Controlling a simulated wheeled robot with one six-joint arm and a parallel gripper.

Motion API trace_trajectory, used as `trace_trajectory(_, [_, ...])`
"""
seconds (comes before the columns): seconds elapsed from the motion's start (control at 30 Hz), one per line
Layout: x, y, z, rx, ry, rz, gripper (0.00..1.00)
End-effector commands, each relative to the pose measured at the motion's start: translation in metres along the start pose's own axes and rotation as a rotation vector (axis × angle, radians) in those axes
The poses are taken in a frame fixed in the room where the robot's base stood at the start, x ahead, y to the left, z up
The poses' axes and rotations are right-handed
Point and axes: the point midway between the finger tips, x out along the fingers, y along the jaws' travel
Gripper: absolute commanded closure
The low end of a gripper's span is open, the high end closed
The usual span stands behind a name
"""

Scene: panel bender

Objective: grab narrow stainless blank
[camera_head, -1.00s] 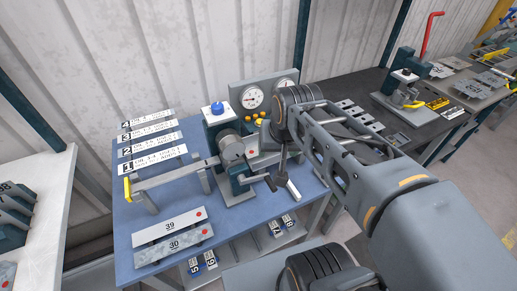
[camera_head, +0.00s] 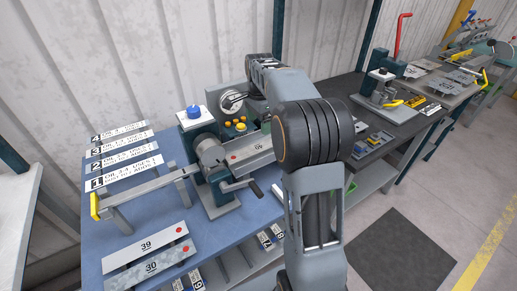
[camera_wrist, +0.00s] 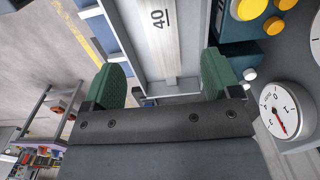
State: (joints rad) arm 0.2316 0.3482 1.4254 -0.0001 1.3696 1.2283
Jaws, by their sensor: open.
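A narrow bright metal blank marked 40 (camera_wrist: 162,35) shows in the wrist view between the two green fingers of my gripper (camera_wrist: 163,75). The fingers are open, one on each side of it, with room between. Whether they reach down to its level I cannot tell. In the head view the blank (camera_head: 250,150) lies at the bending machine (camera_head: 212,150), with a red dot at its left end. My arm covers its right end and hides my gripper there. Two other flat blanks, marked 39 (camera_head: 146,246) and 30 (camera_head: 151,267), lie at the front of the blue table.
The machine's crank (camera_head: 240,187) sticks out just in front of the blank. Round gauges (camera_wrist: 284,110) and yellow buttons (camera_wrist: 272,27) are close on the right in the wrist view. Label strips (camera_head: 128,172) lie at the table's left. A dark bench (camera_head: 400,118) stands to the right.

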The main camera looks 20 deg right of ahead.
Motion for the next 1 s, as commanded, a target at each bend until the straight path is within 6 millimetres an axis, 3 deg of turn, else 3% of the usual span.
trace_trajectory(0.13, [0.022, 0.0, 0.0, -0.001, 0.0, 0.001, 0.17])
trace_trajectory(0.47, [0.044, 0.001, 0.001, -0.003, 0.0, 0.001, 0.17])
trace_trajectory(0.8, [0.085, 0.001, 0.003, -0.003, 0.0, 0.001, 0.17])
trace_trajectory(1.0, [0.09, 0.001, 0.003, -0.003, 0.001, -0.002, 0.17])
